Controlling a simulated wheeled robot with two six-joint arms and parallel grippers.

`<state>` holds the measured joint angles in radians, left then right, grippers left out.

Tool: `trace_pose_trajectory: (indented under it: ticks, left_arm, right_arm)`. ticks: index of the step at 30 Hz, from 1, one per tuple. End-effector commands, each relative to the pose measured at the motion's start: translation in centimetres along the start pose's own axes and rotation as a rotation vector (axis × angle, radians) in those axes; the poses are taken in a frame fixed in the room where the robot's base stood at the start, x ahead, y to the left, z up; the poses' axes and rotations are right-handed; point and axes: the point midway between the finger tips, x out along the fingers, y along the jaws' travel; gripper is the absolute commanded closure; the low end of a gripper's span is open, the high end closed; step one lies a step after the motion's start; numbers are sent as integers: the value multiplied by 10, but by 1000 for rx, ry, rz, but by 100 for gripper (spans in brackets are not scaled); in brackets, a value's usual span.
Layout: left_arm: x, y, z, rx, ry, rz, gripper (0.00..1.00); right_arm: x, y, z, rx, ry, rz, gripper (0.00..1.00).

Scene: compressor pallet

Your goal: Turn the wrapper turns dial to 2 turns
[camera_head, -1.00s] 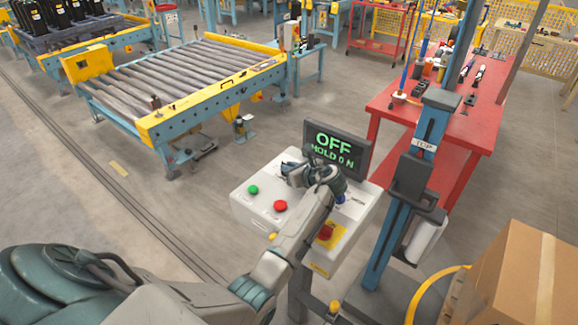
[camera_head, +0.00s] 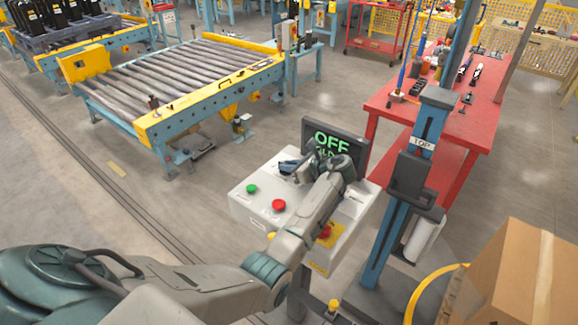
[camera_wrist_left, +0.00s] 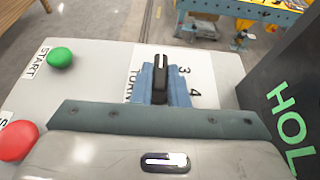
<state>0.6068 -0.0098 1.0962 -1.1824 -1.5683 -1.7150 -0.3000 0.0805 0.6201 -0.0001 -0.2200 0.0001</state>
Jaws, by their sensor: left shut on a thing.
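The turns dial (camera_wrist_left: 160,78) is a black knob with a white line on the white control panel (camera_head: 248,208). In the left wrist view its panel label shows part of "TURNS" and the numbers 3 and 4; other numbers are hidden. My left gripper (camera_head: 290,168) reaches over the panel. Its blue-grey fingers (camera_wrist_left: 161,85) are shut on the dial, one on each side. The dial itself is hidden by the gripper in the head view. The display (camera_head: 335,140) behind reads "OFF", its second line mostly covered by my wrist. My right gripper is out of view.
The green start button (camera_wrist_left: 60,57) and red button (camera_head: 278,205) lie left of the gripper. A yellow-and-red switch (camera_head: 326,232) is near my forearm. A blue mast (camera_head: 398,215) and a cardboard box (camera_head: 520,275) stand at right.

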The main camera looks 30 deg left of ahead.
Motion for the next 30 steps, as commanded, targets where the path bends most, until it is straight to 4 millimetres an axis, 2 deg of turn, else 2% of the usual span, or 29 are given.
trace_pose_trajectory:
  ticks: [1,2,4,5,13,17,30]
  left_arm:
    - [-1,0,0,-1,1,-1,100]
    - [-1,0,0,-1,1,-1,80]
    - [-1,0,0,-1,1,-1,67]
    - [0,0,0,-1,1,-1,65]
    - [-1,0,0,0,1,-1,65]
    - [-10,-1,-2,0,1,-3,65]
    - [-92,-1,-3,-2,3,-3,65]
  right_arm:
    - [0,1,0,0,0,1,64]
    - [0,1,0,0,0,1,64]
    - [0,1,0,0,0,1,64]
    - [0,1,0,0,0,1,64]
    - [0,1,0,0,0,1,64]
    - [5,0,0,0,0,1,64]
    - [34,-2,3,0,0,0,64]
